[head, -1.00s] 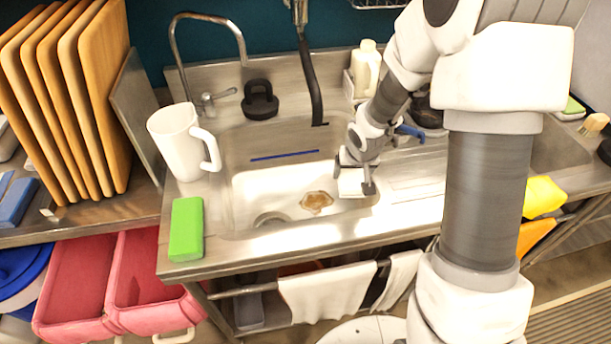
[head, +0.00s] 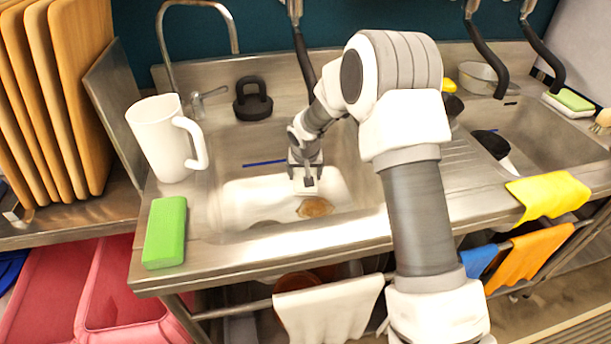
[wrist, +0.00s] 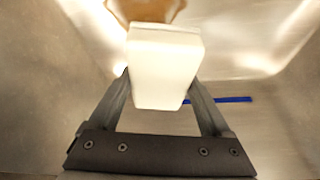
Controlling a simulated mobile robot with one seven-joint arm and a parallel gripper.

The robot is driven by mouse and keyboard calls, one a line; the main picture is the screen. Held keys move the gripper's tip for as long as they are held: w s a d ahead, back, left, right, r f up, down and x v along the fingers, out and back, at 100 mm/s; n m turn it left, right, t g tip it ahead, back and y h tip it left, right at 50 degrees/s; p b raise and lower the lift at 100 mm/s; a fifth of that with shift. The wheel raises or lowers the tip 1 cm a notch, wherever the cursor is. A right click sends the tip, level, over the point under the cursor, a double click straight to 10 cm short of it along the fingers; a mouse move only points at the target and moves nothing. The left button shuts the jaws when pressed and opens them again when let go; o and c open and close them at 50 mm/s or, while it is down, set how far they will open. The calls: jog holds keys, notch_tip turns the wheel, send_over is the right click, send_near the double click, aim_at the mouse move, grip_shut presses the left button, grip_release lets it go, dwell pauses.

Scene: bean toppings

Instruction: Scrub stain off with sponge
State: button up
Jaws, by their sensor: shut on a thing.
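A brown stain (head: 315,207) lies on the floor of the left sink basin (head: 235,205). In the wrist view the stain (wrist: 148,9) shows at the top edge, just beyond the sponge. My gripper (head: 306,182) is inside the basin, pointing down, a little above and behind the stain. It is shut on a white block-shaped sponge (wrist: 165,65), held between both fingers. In the head view the sponge is small, and I cannot tell whether it touches the stain. A green sponge-like block (head: 165,232) lies on the counter left of the basin.
A white pitcher (head: 160,140) stands at the basin's left edge. A black object (head: 253,103) sits behind the basin. A blue strip (head: 264,163) lies in the basin. A yellow cloth (head: 548,195) hangs over the front edge at right. A second basin (head: 540,130) lies to the right.

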jog(key=b, duration=0.3)
send_over(305, 197)
jog(key=s, duration=0.1)
jog(key=shift+f, duration=2.75)
jog(key=shift+f+b, duration=1)
jog(key=shift+f, duration=0.05)
jog(key=shift+s, duration=0.1)
